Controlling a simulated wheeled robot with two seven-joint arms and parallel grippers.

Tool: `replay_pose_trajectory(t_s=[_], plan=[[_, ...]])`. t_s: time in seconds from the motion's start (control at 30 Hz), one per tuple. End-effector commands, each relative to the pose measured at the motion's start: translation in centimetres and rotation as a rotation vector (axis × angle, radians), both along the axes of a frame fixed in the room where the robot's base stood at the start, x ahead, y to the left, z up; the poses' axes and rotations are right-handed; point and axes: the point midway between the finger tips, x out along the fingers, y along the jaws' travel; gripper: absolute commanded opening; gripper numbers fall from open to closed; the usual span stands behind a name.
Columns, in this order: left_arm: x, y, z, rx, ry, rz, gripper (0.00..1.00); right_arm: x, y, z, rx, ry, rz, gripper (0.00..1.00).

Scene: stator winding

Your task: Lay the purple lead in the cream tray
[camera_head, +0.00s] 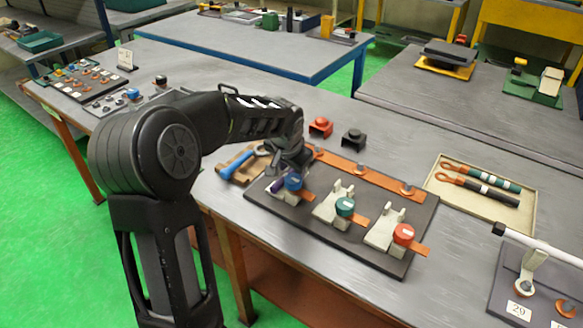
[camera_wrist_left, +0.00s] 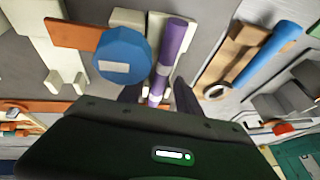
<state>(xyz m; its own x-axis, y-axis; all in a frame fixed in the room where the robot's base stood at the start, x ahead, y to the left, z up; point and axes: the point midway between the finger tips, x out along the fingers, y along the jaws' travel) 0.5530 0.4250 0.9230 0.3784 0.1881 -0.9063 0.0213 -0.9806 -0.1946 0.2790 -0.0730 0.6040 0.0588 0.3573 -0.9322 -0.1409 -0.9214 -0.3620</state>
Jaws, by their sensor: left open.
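The purple lead (camera_wrist_left: 170,50) stands out in the left wrist view, with a pale band around it, beside a blue round cap (camera_wrist_left: 122,57). In the head view only a bit of the purple lead (camera_head: 277,185) shows, at the left end of the dark board. My left gripper (camera_wrist_left: 158,97) is open, with its fingers on either side of the lead's near end; I cannot tell whether they touch it. In the head view the left gripper (camera_head: 291,162) is over that end of the board. The cream tray (camera_head: 465,198) lies to the right and holds a teal lead and a black lead.
The dark board (camera_head: 260,200) also carries a teal cap (camera_head: 345,206) and a red cap (camera_head: 403,234) on pale clamps. A blue-handled tool (camera_head: 238,163) lies left of the board. Red and black blocks (camera_head: 353,139) stand behind. A white rod (camera_head: 540,245) is at right.

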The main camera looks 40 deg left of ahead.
Motion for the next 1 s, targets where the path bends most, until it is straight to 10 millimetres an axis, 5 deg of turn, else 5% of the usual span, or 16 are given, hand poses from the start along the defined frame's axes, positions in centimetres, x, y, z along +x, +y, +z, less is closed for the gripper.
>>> replay_pose_trajectory(t_s=[0.5, 1.0], plan=[[-2.7, -1.3, 6.7, 0.000, -0.003, -0.001, 0.41, 0.0, 0.0, -1.3, 0.000, -0.001, 0.000, 0.36], [-3.0, -1.4, 7.1, 0.000, 0.000, 0.000, 0.41, 0.0, 0.0, -1.2, 0.000, -0.001, 0.000, 0.36]])
